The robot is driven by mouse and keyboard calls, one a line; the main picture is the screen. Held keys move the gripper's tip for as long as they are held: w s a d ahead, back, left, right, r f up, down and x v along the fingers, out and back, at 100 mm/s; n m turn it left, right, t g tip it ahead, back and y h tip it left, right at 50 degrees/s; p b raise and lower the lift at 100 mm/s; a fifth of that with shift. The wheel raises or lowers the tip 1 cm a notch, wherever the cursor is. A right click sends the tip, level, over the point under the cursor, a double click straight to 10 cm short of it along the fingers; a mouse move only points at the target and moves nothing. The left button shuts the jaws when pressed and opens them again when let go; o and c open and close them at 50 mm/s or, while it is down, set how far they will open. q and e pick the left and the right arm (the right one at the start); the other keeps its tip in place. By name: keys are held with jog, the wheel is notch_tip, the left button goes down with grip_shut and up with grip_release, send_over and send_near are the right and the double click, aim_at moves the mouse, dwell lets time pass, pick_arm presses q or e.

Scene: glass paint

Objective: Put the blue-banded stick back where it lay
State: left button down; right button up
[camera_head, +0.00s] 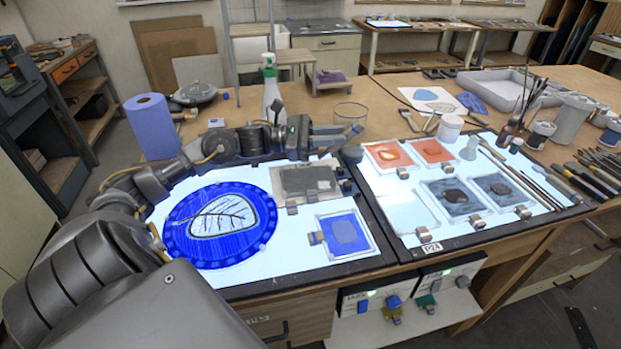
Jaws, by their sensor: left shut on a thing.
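My left gripper (342,134) reaches in from the left over the back edge of the light table, between its two lit panels. It is shut on a thin piece, mostly hidden by the fingers. A small blue patch (357,128) shows at the fingertips and looks like the band of the blue-banded stick. Whether the stick touches anything is hard to tell. Several thin sticks (528,182) lie side by side on the right part of the right panel (402,208). My right gripper is not in view.
A clear beaker (350,114) stands just behind the gripper, and a small dark pot (351,153) is just below it. A spray bottle (271,95) and blue paper roll (151,127) stand behind the arm. A brush jar (510,132) and white tray (508,87) are at right.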

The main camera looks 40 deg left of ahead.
pick_arm(q)
notch_tip(320, 180, up, 7)
jog(key=shift+r+p, duration=0.15)
jog(key=shift+p, duration=0.3)
